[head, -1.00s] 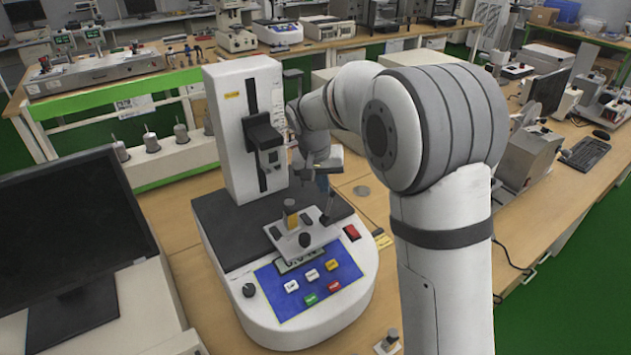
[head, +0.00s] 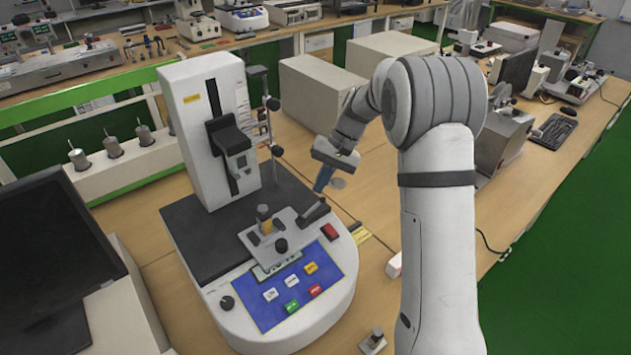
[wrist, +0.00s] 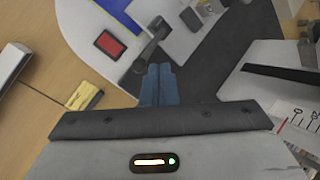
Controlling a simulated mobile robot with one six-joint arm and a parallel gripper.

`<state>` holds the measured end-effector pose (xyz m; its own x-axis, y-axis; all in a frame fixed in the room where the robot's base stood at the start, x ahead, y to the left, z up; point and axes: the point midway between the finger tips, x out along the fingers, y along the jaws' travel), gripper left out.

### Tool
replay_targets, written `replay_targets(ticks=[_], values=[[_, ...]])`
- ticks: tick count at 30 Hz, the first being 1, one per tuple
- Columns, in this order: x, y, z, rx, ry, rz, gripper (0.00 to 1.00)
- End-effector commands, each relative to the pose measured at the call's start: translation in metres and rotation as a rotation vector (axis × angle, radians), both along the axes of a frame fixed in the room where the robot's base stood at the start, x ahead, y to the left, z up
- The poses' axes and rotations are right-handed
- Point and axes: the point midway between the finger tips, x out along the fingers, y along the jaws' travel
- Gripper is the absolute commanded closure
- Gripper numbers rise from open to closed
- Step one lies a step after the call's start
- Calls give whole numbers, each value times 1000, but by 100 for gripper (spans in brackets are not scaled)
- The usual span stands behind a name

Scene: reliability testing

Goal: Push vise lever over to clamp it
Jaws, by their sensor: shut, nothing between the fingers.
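The vise (head: 252,238) is a pale plate with a brass-and-black post, on the dark base of the white test machine (head: 205,125). Its black lever (head: 314,213) is at the plate's right side, slanting up to the right. In the wrist view the lever (wrist: 153,42) lies just beyond my fingertips. My gripper (head: 321,189) has blue fingers and is above and just right of the lever, by the machine's right edge. The fingers are together and empty in the wrist view (wrist: 158,68). Whether they touch the lever I cannot tell.
A red switch (head: 329,232) and a blue button panel (head: 292,290) are on the machine's front. A black monitor (head: 50,265) stands at left. Bare wooden bench (head: 375,190) lies right of the machine.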

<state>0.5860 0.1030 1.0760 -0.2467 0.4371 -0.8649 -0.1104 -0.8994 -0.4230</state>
Motion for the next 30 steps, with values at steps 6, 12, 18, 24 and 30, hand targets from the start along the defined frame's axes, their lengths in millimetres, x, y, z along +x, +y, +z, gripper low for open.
replay_targets(ticks=[6,12,18,24,30], values=[[-2,4,-1,-2,0,4,100],[-8,13,-4,-2,-1,7,100],[-10,16,-5,-3,-1,7,100],[-10,16,-5,-3,-1,7,100],[-6,21,11,-3,-2,8,100]])
